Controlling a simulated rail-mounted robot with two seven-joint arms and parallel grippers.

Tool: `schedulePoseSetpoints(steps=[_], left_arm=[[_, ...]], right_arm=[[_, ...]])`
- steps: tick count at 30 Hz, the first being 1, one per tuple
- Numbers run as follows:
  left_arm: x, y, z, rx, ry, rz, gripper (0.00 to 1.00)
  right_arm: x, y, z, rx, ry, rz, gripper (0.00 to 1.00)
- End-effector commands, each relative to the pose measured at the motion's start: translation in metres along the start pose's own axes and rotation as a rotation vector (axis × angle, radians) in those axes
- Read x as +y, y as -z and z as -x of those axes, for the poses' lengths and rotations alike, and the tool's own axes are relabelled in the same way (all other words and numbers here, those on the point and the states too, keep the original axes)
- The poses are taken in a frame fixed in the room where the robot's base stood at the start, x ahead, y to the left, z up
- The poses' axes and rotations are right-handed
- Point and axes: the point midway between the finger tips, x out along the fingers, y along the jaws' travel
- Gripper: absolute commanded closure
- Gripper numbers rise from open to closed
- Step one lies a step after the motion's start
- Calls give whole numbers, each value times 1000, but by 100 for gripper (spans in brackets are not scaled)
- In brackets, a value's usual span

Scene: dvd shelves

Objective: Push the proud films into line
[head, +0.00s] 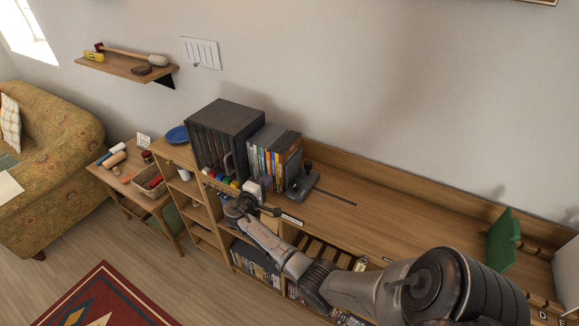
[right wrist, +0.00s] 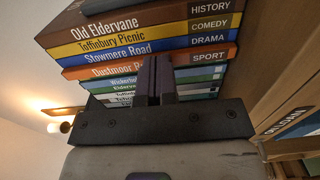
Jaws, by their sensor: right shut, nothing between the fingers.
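A row of films (head: 266,158) stands upright on top of the long wooden unit, spines facing out. In the right wrist view, the brown Old Eldervane (right wrist: 130,32), yellow Toffinbury Picnic (right wrist: 115,46), blue Stowmere Road (right wrist: 110,58) and orange Dustmoor film (right wrist: 105,71) show large. The green and white spines beyond (right wrist: 200,85) look set back from the orange one. My right gripper (right wrist: 155,78) is shut and empty, its fingertips close in front of these spines and hiding part of them; I cannot tell whether they touch. My left gripper is not in view.
A dark case of black volumes (head: 225,140) stands left of the films, and a black bookend (head: 302,180) stands at their right. Small coloured items lie along the front edge. The unit's top (head: 380,215) is mostly clear to the right, up to a green upright piece (head: 503,240).

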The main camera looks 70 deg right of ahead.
Motion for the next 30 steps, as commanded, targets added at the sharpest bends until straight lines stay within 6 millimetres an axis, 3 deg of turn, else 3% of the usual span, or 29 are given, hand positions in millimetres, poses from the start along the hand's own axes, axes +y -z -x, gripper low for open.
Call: schedulePoseSetpoints(steps=[14,30], left_arm=[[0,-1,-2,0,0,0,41],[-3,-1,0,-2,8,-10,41]], right_arm=[[0,0,-5,0,0,0,100],[0,0,16,0,1,0,100]])
